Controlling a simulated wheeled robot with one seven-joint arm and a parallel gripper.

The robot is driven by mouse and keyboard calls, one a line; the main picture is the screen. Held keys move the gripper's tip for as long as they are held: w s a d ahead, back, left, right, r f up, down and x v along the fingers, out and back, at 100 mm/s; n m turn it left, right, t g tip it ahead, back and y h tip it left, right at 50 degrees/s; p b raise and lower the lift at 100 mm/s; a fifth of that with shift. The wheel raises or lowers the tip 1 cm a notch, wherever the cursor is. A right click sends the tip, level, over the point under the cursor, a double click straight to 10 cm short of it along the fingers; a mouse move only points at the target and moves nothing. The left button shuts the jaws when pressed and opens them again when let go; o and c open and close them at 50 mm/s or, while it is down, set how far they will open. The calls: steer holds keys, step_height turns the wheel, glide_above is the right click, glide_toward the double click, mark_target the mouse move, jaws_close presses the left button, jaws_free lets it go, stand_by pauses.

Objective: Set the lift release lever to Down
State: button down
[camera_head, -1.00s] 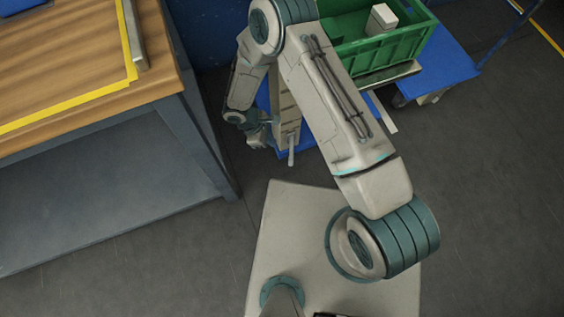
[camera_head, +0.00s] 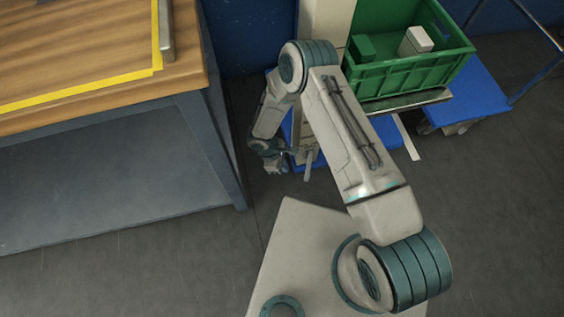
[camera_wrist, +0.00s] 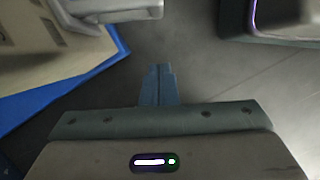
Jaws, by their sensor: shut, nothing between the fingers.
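A small pale grey lever (camera_head: 308,166) sticks out at the foot of the pale lift column (camera_head: 322,28), beside my arm. I cannot tell which setting it is at. My gripper (camera_head: 275,168) hangs low, just left of the lever; the gap between them is too small to judge. In the wrist view my gripper's fingers (camera_wrist: 158,84) are together and empty, over dark floor. A grey part (camera_wrist: 120,10) at the upper left of that view may be the lever. My arm hides much of the lift's lower part.
A green crate (camera_head: 408,75) with a white block (camera_head: 415,40) and a green block sits on the lift. A blue cart platform (camera_head: 468,100) lies right. A wooden-topped workbench (camera_head: 85,60) stands left, its leg near my gripper. Open dark floor lies right.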

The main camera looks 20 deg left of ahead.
mark_target(309, 166)
steer(key=d+f+b, duration=0.1)
steer(key=d+f, duration=0.2)
steer(key=d, duration=0.2)
steer(key=shift+w+d+f, duration=0.2)
steer(key=shift+w+f, duration=0.05)
steer(key=shift+w, duration=0.05)
